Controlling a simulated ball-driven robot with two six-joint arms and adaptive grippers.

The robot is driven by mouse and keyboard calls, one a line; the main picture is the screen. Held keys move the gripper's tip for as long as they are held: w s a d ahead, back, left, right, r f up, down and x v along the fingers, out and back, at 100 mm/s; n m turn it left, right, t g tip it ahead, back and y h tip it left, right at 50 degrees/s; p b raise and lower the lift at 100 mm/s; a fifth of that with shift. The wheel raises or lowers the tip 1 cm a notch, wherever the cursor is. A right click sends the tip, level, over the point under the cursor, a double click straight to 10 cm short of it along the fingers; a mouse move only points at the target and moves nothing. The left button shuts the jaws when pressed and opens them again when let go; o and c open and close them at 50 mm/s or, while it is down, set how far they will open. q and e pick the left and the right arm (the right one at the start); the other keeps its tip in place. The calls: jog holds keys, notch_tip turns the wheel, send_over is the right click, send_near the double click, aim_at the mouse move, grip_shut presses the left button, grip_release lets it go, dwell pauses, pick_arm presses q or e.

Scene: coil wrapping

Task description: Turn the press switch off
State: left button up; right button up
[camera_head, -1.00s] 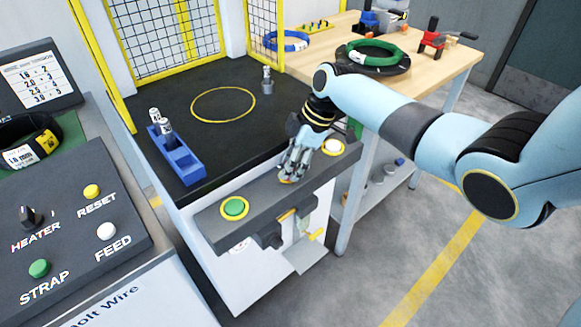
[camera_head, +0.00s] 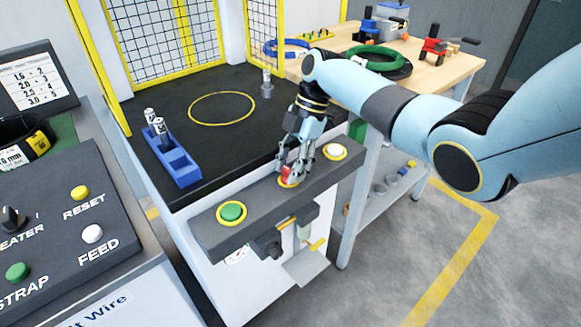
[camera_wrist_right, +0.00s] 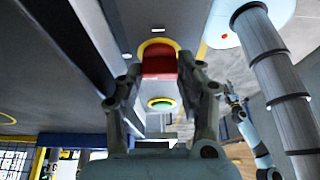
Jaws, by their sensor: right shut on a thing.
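The red press switch (camera_head: 287,174) sits in a yellow ring on the dark control bar (camera_head: 262,192), between a green button (camera_head: 232,211) and a white button (camera_head: 335,151). My right gripper (camera_head: 291,172) points down at it, and its fingers are shut on the red switch. In the right wrist view the red switch (camera_wrist_right: 159,65) shows between the two fingertips (camera_wrist_right: 158,80), with the green button (camera_wrist_right: 161,103) beyond. My left gripper (camera_wrist_right: 235,104) seems to show small at the right of the wrist view; its jaw state is unclear.
A black press table (camera_head: 215,120) with a yellow circle lies behind the bar. A blue rack (camera_head: 175,162) with small cylinders stands on its left. A wooden table (camera_head: 440,72) with a green coil (camera_head: 376,58) is at the back right. A labelled button panel (camera_head: 70,240) is at the left.

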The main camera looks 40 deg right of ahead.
dwell(0.4)
jog(key=o, duration=1.1)
jog(key=shift+o, duration=0.3)
jog(key=shift+r, duration=0.1)
